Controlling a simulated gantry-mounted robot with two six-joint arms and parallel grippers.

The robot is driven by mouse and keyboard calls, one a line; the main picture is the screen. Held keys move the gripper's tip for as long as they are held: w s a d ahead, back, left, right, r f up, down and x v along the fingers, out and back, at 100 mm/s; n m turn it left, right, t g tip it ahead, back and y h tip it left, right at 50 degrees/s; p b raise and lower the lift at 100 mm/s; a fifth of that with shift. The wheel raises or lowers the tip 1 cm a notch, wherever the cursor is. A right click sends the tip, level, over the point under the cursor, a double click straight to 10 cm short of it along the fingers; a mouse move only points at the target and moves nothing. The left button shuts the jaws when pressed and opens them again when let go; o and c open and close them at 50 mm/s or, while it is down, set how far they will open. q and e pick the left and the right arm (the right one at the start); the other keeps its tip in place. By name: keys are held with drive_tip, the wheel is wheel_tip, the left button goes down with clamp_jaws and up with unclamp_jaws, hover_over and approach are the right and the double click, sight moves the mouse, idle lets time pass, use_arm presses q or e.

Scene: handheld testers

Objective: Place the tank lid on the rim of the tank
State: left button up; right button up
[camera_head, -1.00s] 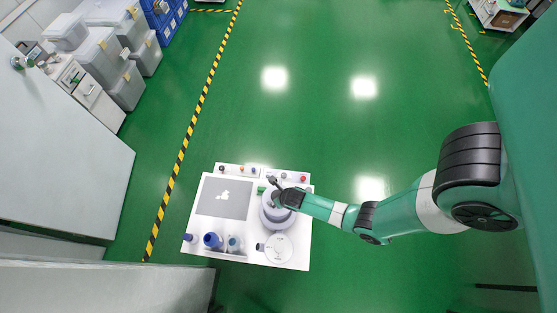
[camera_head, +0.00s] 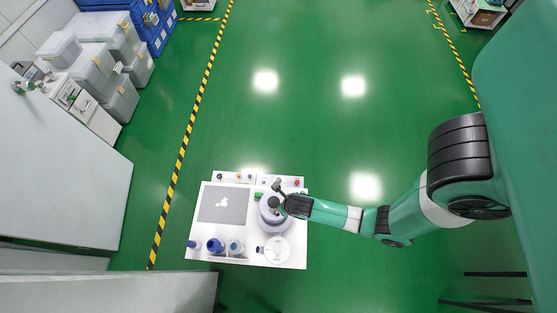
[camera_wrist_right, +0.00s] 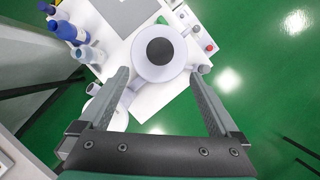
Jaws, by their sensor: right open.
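The tank (camera_head: 268,218) is a round lavender-grey vessel on the white table, seen from above in the head view. In the right wrist view the tank (camera_wrist_right: 145,73) has a pale round top with a dark disc (camera_wrist_right: 160,50) at its centre. I cannot tell whether this disc is a lid's knob or an opening. A separate flat white disc (camera_head: 277,249) lies at the table's front right. My right gripper (camera_head: 277,198) is over the tank's upper side. In the wrist view its fingers (camera_wrist_right: 160,72) are spread wide, with nothing held between them. My left gripper is out of view.
The white table (camera_head: 293,222) also holds a grey mat (camera_head: 222,203), blue bottles (camera_head: 215,245) at the front left and a button strip (camera_head: 228,177) along the back. Green floor (camera_head: 330,130) is clear behind. Grey cabinets (camera_head: 65,165) stand left.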

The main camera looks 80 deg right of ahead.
drive_tip(key=shift+r, duration=0.15)
drive_tip(key=w+r+m+t, duration=0.7)
drive_tip(key=w+r+m, duration=0.1)
drive_tip(key=w+r, duration=1.3)
drive_tip(key=w+a+r+m+t, duration=0.1)
drive_tip(key=w+r+m+t, duration=0.2)
drive_tip(key=r, duration=0.6)
drive_tip(key=w+a+r+m+t, duration=0.25)
drive_tip(key=w+r, duration=0.35)
drive_tip(key=r, duration=0.3)
drive_tip(key=s+a+r+m+t+y, duration=0.1)
drive_tip(key=a+r+m+t, duration=0.2)
drive_tip(key=r, duration=1.1)
drive_tip(key=s+a+r+m+t+y, duration=0.15)
drive_tip(key=r+m+t, duration=0.3)
drive_tip(key=r, duration=1.05)
drive_tip(key=s+a+r+m+t+y, duration=0.1)
drive_tip(key=s+r+m+t, duration=0.1)
drive_tip(key=s+r, duration=0.3)
drive_tip(key=s+a+r+m+t+y, duration=0.1)
drive_tip(key=s+r+m, duration=0.3)
drive_tip(key=r, duration=0.6)
drive_tip(key=shift+s+a+r+t, duration=0.2)
drive_tip(key=shift+s+t, duration=0.4)
drive_tip(key=shift+s, duration=0.5)
